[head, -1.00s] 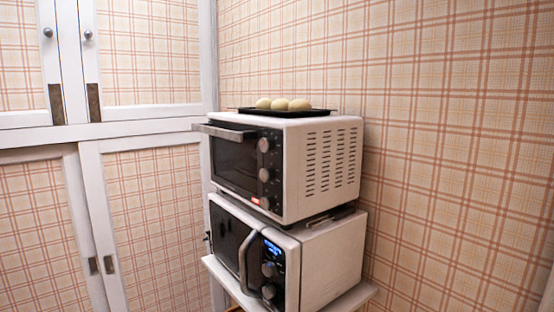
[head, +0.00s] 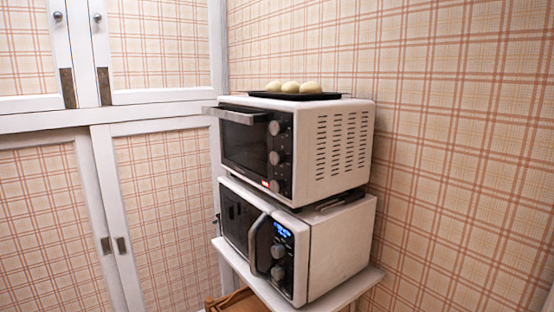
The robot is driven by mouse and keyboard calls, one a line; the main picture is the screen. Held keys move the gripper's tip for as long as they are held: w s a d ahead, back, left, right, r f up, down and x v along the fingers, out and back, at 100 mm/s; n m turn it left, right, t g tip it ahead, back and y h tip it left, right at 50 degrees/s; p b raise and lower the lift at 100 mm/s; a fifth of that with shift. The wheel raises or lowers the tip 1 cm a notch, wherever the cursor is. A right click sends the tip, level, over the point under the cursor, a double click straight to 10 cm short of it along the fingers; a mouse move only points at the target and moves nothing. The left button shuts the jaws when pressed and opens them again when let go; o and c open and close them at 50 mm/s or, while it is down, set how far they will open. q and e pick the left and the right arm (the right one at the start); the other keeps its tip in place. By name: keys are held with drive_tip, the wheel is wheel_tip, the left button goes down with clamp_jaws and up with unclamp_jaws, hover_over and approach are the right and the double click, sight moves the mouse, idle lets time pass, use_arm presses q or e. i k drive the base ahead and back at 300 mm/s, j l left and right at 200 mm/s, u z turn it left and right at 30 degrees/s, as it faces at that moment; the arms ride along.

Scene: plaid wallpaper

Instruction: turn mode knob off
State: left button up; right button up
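A white toaster oven (head: 335,155) with a dark glass door sits on top of a white microwave (head: 342,247). The oven's dark front panel carries three round knobs in a column: a top knob (head: 275,128), a middle knob (head: 275,158) and a bottom knob (head: 274,185). A small red-lit mark shows by the bottom knob. The microwave has a lit blue display (head: 282,231) and two knobs, an upper one (head: 278,251) and a lower one (head: 278,273). Which knob is the mode knob, and how each is set, I cannot read. Neither gripper is in view.
A black tray (head: 262,95) with three pale round items (head: 290,87) lies on the oven. A white stand (head: 345,292) holds both appliances, with a brown box (head: 237,300) below. White cabinets (head: 160,118) are at left, a plaid wall (head: 470,150) behind and right.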

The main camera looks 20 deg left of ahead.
sight(278, 157)
drive_tip(key=i+j+z, duration=0.1)
drive_tip(key=j+z, duration=0.5)
drive_tip(key=z, duration=0.25)
drive_tip(key=j+z, duration=0.15)
drive_tip(key=j, duration=0.5)
drive_tip(key=j+z, duration=0.1)
drive_tip(key=j, duration=0.6)
drive_tip(key=k+j+z, duration=0.15)
drive_tip(key=j, duration=0.5)
drive_tip(key=j+z, duration=0.1)
drive_tip(key=j, duration=0.55)
